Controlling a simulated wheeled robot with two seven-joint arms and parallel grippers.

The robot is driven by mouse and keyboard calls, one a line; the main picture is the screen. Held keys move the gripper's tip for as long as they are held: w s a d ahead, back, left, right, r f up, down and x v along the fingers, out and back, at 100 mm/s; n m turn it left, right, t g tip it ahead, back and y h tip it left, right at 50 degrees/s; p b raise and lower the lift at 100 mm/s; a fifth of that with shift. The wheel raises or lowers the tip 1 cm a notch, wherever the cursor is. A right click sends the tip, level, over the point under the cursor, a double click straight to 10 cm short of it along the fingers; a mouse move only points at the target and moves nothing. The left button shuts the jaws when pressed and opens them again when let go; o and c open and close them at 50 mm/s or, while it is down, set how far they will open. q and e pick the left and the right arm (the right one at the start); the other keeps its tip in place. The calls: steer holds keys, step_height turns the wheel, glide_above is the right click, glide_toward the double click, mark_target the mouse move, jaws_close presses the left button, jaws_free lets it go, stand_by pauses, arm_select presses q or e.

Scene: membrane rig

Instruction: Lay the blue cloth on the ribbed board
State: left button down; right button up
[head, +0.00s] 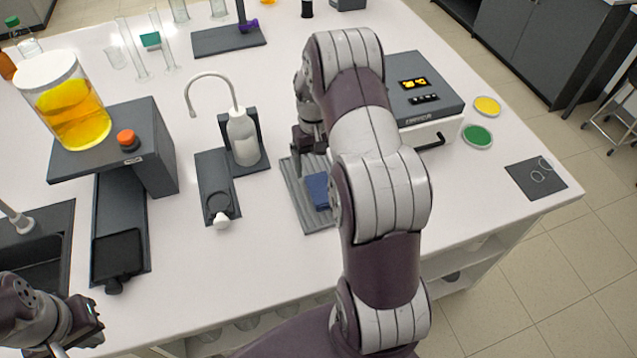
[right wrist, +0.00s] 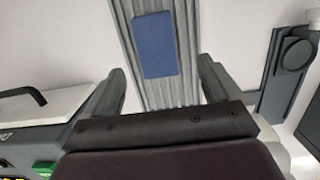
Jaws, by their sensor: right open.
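The blue cloth (head: 318,190) lies on the grey ribbed board (head: 292,190), partly hidden by my right arm in the head view. In the right wrist view the cloth (right wrist: 155,45) is a flat blue rectangle on the ribbed board (right wrist: 187,45), with ribs bare around it. My right gripper (head: 307,150) is over the far part of the board. Its fingers (right wrist: 165,85) are spread and empty, with the cloth beyond them and apart from them. My left gripper (head: 88,322) is at the lower left, far from the cloth; its jaw opening is unclear.
A wash bottle (head: 243,138) and a dark tray (head: 213,177) stand left of the board. A grey device (head: 425,90) with a lit display stands to its right. A large yellow-filled jar (head: 67,105) is on a stand further left. Bare table lies in front of the board.

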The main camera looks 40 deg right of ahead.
steer(key=s+a+r+n+t, duration=0.1)
steer(key=s+a+r+n, duration=0.1)
steer(key=a+r, duration=0.5)
steer(key=s+a+r+n+t, duration=0.1)
steer(key=s+a+r+t, duration=0.1)
steer(key=s+a, duration=0.8)
steer(key=shift+s+a+r+n+h, duration=0.2)
steer(key=shift+s+n+h, duration=0.15)
steer(key=shift+s, duration=0.45)
steer(key=shift+w, duration=0.1)
stand_by(0.6)
